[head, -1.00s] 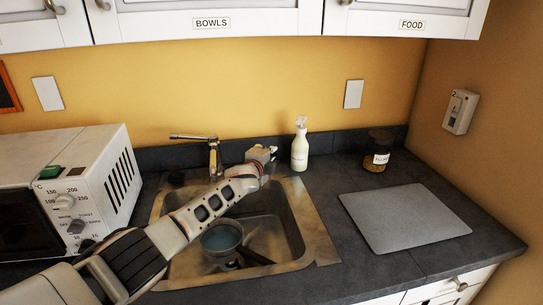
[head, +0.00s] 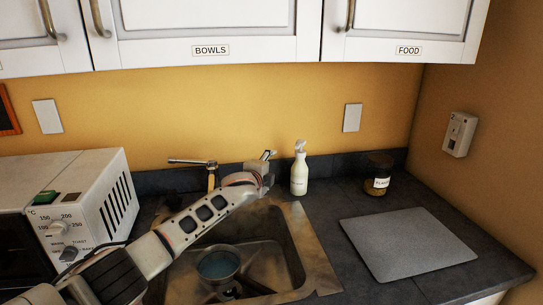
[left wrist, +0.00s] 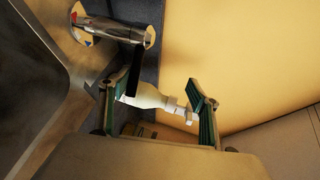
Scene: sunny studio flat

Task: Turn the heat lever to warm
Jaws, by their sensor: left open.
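The faucet (head: 212,177) stands behind the sink, its spout pointing left. In the left wrist view its chrome body (left wrist: 110,27) shows a red and blue mark on its end. A dark bar (left wrist: 134,75), which looks like its lever, runs from it to between my fingers, close to the left finger; contact cannot be told. My left gripper (head: 266,166) is open, just right of the faucet; its two fingers also show in the left wrist view (left wrist: 158,106). The oven (head: 70,215) at left has a knob with labels including WARM. My right gripper is not in view.
The sink (head: 318,262) below my arm holds a pan (head: 218,266). A grey board (head: 408,244) and a jar (head: 378,176) are on the right counter. Cabinets (head: 210,25) hang above.

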